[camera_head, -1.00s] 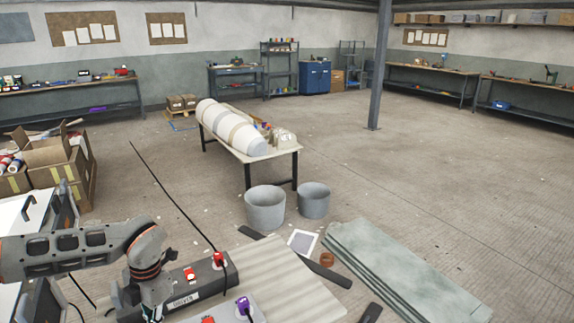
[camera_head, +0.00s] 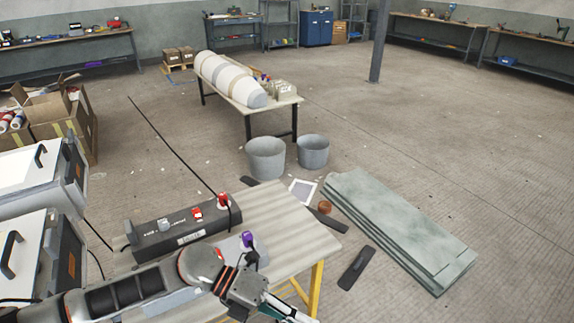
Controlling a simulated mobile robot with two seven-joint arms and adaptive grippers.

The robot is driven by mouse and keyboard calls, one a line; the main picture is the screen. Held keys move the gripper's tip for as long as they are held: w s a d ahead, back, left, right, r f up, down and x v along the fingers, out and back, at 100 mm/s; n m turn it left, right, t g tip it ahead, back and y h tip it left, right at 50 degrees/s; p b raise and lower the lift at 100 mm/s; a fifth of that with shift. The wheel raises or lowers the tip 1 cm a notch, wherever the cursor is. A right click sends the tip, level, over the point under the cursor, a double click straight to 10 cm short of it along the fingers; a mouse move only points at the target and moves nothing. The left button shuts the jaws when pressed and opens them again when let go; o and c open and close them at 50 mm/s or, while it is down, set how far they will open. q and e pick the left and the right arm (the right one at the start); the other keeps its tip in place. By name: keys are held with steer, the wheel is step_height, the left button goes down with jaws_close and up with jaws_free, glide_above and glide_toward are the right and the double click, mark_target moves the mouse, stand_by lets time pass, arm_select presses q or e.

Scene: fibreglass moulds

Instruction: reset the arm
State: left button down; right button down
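My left arm comes in from the lower left and lies across the front of a corrugated, light-topped table (camera_head: 290,227). My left gripper (camera_head: 288,312) is at the bottom edge, partly cut off, in front of the table's near side. Its fingertips do not show clearly, and I see nothing held in it. My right arm and gripper are not in view.
A dark power strip (camera_head: 180,225) with a red plug (camera_head: 224,200) and a grey plate with a purple plug (camera_head: 248,240) are on the table, close to my arm. Grey buckets (camera_head: 266,158) and stacked green sheets (camera_head: 400,230) stand beyond.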

arm_select(q)
steer(key=w+d+r+n+t+h, duration=0.45)
steer(key=r+n+t+h, duration=0.3)
steer(key=n, duration=0.35)
steer(key=w+a+f+n+t+y, duration=0.35)
steer(key=a+n+t+y, duration=0.2)
steer(key=n, duration=0.25)
steer(key=w+a+f+n+t+y, duration=0.3)
steer(key=a+f+n+t+y, duration=0.1)
steer(key=a+n+t, duration=0.25)
steer(key=s+a+f+n+g+y, duration=0.2)
steer(key=s+a+f+n+y, duration=0.2)
steer(key=s+a+f, duration=0.3)
steer(key=s+a+f+n+g+y, duration=0.3)
steer(key=s+a+f+n, duration=0.4)
steer(key=a+f, duration=0.4)
step_height(320, 180, down, 4)
steer(key=shift+s+a+r+y, duration=0.15)
steer(key=shift+s+a+y, duration=0.15)
steer(key=shift+y, duration=0.6)
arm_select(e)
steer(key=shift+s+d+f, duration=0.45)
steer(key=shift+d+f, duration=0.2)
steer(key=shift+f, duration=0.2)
arm_select(q)
steer(key=shift+d, duration=0.1)
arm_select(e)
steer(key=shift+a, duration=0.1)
